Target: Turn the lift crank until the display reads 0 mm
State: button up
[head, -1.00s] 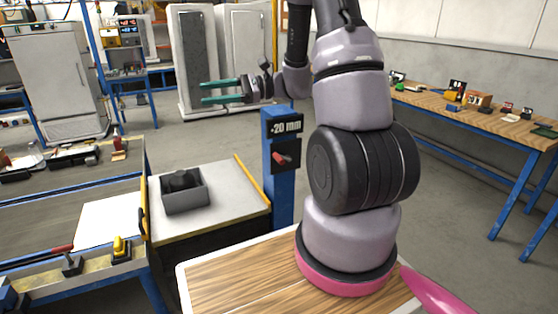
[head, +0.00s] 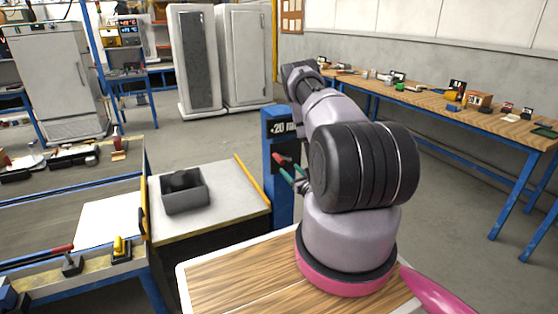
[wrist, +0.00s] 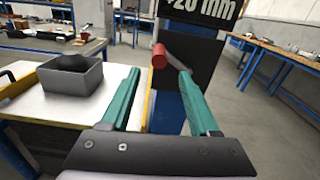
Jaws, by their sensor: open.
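The lift crank has a red handle (wrist: 159,56) on a dark plate (wrist: 188,75). In the head view the red handle (head: 281,160) shows on the blue post (head: 281,205). The display (wrist: 203,8) above reads 20 mm, its leading sign cut by the frame edge; in the head view the display (head: 283,128) is partly covered by my arm. My gripper (wrist: 159,73) is open, its teal fingers pointing at the crank. The handle appears between the fingertips, slightly beyond them; contact is not clear. In the head view my gripper (head: 290,176) is partly hidden behind my arm.
A lift table (head: 225,215) with a yellow edge stands left of the post and carries a grey bin (head: 185,205) with a dark thing inside. A workbench (head: 75,240) lies further left. A long bench (head: 470,115) runs along the right wall.

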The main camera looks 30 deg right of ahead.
aim_at(279, 159)
jog(key=w, duration=1)
jog(key=shift+w, duration=0.35)
jog(key=shift+a, duration=0.1)
grip_shut()
dwell(0.9)
